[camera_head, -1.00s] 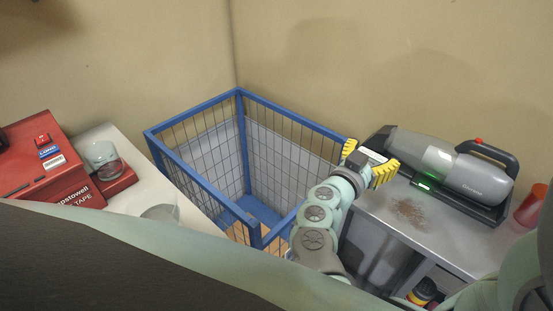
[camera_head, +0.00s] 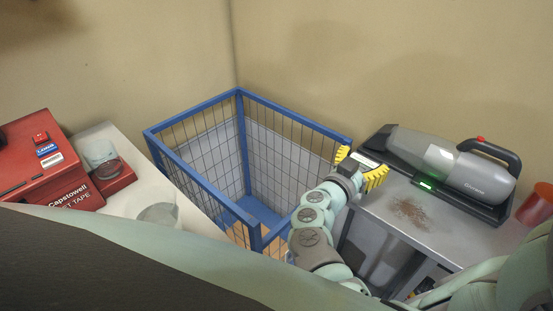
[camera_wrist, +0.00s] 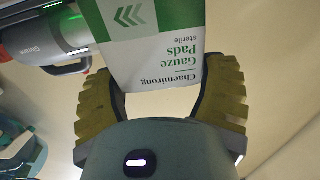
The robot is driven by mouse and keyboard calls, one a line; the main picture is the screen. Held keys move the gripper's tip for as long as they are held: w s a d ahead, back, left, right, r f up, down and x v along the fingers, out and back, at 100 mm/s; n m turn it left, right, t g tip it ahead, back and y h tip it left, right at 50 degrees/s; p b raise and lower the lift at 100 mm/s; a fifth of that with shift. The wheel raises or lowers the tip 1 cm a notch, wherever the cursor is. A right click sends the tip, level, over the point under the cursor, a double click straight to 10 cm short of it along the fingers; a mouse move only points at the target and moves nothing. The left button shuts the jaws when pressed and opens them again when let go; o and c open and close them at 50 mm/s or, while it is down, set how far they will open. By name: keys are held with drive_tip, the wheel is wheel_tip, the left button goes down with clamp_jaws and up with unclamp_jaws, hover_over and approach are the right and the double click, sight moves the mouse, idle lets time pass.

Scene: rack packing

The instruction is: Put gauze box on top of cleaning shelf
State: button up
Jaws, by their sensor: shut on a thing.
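A green-and-white box of gauze pads (camera_wrist: 150,45) is between the yellow ridged fingers of my gripper (camera_wrist: 160,100) in the wrist view. The gripper is shut on it, and the box's far end runs out of the top of the picture. In the head view my gripper (camera_head: 361,170) is at the left edge of the grey cleaning shelf (camera_head: 440,240), beside the blue cart. The box is mostly hidden behind the gripper there. The shelf top carries a brown stain (camera_head: 410,211) on its bare front part.
A grey handheld vacuum (camera_head: 455,170) lies on its dock along the back of the shelf. A red cup (camera_head: 537,204) stands at the shelf's right. A blue wire cart (camera_head: 190,112) stands left of the shelf.

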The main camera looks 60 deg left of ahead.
drive_tip(key=o, duration=0.8)
drive_tip(key=shift+w+d, duration=0.1)
